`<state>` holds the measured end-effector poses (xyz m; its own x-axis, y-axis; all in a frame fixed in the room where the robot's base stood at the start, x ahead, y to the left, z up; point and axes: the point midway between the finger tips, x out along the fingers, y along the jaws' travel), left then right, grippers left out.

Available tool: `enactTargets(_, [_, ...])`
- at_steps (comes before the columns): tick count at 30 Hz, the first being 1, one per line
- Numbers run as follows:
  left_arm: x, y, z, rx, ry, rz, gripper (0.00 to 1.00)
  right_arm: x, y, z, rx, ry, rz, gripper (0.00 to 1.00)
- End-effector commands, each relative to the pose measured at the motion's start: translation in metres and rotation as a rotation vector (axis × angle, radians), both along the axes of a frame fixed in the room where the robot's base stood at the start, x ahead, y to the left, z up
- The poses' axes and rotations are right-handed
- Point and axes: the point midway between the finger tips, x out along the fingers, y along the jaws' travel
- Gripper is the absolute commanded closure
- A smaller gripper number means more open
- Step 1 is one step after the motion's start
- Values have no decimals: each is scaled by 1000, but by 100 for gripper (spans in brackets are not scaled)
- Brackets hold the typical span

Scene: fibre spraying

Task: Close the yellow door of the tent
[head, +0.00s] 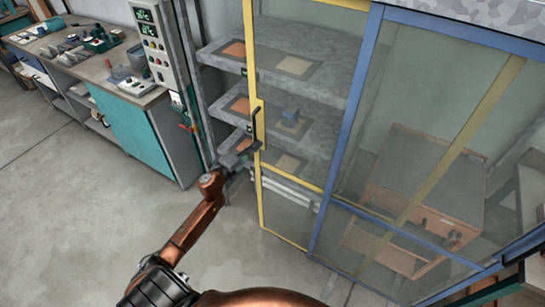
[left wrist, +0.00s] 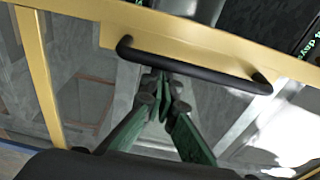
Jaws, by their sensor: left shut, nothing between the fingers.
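The yellow-framed door (head: 255,50) of the tent has clear panels and overlaps the blue-framed panel (head: 350,110) on the right. A gap shows left of its left post, with shelves visible there. A black handle (head: 255,123) is on that post; it also shows in the left wrist view (left wrist: 195,66) as a bar across the yellow frame. My left gripper (head: 250,152) is at the handle's lower part. In the left wrist view its fingertips (left wrist: 160,77) are shut and empty, close to the bar; whether they touch it I cannot tell. My right gripper is not in view.
A control panel (head: 152,42) is left of the tent. A workbench (head: 75,55) with tools stands at the left. The grey floor (head: 80,200) is clear at lower left.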

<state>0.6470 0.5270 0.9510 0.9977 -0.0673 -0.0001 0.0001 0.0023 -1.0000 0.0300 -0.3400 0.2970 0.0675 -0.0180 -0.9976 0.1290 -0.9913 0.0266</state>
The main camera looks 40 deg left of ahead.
Motion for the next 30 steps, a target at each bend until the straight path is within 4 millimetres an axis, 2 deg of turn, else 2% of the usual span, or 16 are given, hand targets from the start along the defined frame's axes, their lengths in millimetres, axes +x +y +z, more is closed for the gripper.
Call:
enactTargets(1, [-1,22,-4,5,3,6,100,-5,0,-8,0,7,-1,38])
enactTargets(3, [-3,48,-4,5,3,7,100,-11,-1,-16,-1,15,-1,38])
enactTargets(8, [-8,105,-6,6,4,8,100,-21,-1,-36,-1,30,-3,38])
enactTargets(15, [-14,187,-9,5,6,9,100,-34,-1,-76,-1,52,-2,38])
enactTargets(21, [-18,232,-7,3,4,7,100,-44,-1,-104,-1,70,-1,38])
enactTargets(30, [-21,273,-5,2,4,6,100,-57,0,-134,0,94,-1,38])
